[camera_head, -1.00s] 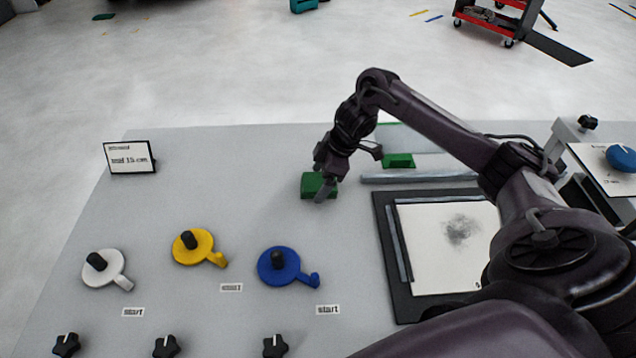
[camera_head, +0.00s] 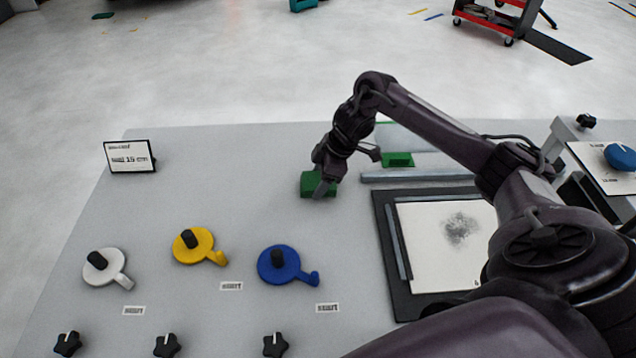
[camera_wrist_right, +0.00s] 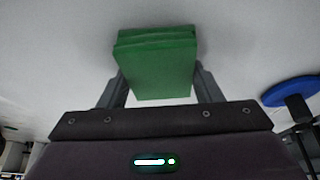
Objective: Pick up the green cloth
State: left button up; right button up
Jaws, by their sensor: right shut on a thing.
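The green cloth (camera_head: 312,184) is a small folded block on the grey table, left of the black-framed panel. My right gripper (camera_head: 322,190) is down at it, with its fingers on the cloth. In the right wrist view the cloth (camera_wrist_right: 157,65) sits between the two fingers of my right gripper (camera_wrist_right: 160,88), which is shut on it. I cannot tell whether the cloth is clear of the table. My left gripper is not in view.
White (camera_head: 103,268), yellow (camera_head: 194,247) and blue (camera_head: 279,266) discs with handles lie on the table (camera_head: 200,310). Black knobs line its front edge. A small sign (camera_head: 130,157) stands at the back left. Another green piece (camera_head: 398,160) lies behind the black-framed panel (camera_head: 384,235).

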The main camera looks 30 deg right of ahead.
aim_at(319, 180)
jog(key=shift+r, duration=0.3)
notch_tip(319, 180, up, 5)
jog(key=shift+w+d+f, duration=0.1)
jog(key=shift+w+f, duration=0.05)
notch_tip(319, 180, up, 15)
jog(key=p, duration=0.6)
